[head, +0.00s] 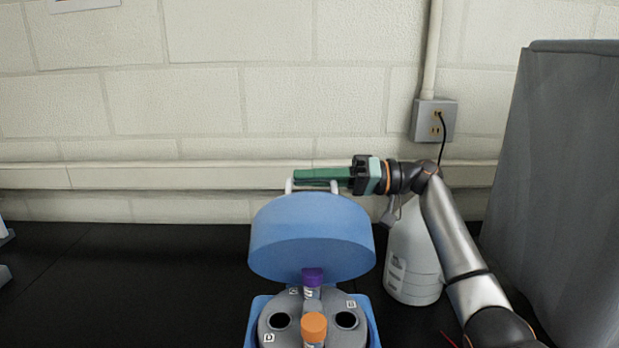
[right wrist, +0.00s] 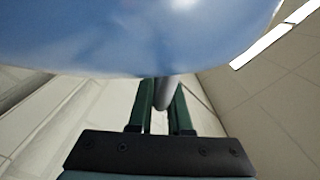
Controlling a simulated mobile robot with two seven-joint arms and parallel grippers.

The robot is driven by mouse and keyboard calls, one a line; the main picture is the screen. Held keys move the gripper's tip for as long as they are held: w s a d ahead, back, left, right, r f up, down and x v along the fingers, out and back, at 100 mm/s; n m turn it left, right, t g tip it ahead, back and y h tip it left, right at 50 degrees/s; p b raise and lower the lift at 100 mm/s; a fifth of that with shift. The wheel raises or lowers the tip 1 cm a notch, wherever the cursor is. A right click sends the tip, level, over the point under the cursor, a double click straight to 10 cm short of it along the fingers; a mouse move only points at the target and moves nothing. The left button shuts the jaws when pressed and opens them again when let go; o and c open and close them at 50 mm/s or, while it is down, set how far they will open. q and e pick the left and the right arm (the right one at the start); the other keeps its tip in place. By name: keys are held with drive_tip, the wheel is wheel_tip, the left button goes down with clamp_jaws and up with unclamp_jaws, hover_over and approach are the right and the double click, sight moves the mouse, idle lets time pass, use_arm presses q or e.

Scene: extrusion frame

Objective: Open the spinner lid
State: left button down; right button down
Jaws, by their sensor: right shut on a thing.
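The blue spinner lid (head: 312,238) is raised and tilted up at the back of the spinner. The spinner base (head: 374,328) is blue, with a grey rotor (head: 281,337) showing below the lid. A purple-capped tube (head: 312,277) and an orange-capped tube (head: 314,325) stand in the rotor. My right gripper (head: 318,177) reaches in from the right above the lid, its green fingers shut on the lid's pale handle (head: 289,185). In the right wrist view the fingers (right wrist: 162,100) close around the grey handle bar, with the lid (right wrist: 130,35) filling the top. My left gripper is not in view.
A white jug (head: 414,262) stands right of the spinner, behind my right arm. A large grey box-like object (head: 565,180) fills the right side. The wall with a power outlet (head: 434,121) is close behind. The black bench (head: 120,280) left of the spinner is mostly clear.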

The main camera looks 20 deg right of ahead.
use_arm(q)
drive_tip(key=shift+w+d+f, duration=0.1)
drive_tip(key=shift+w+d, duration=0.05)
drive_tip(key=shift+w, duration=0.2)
use_arm(e)
drive_tip(key=shift+w+d+f, duration=0.1)
drive_tip(key=shift+w+f, duration=0.15)
drive_tip(key=shift+w, duration=0.2)
drive_tip(key=c, duration=0.9)
unclamp_jaws()
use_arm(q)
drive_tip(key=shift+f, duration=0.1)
use_arm(e)
drive_tip(key=shift+d, duration=0.1)
use_arm(q)
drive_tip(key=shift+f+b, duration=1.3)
drive_tip(key=shift+b, duration=0.05)
use_arm(e)
drive_tip(key=shift+v, duration=6.2)
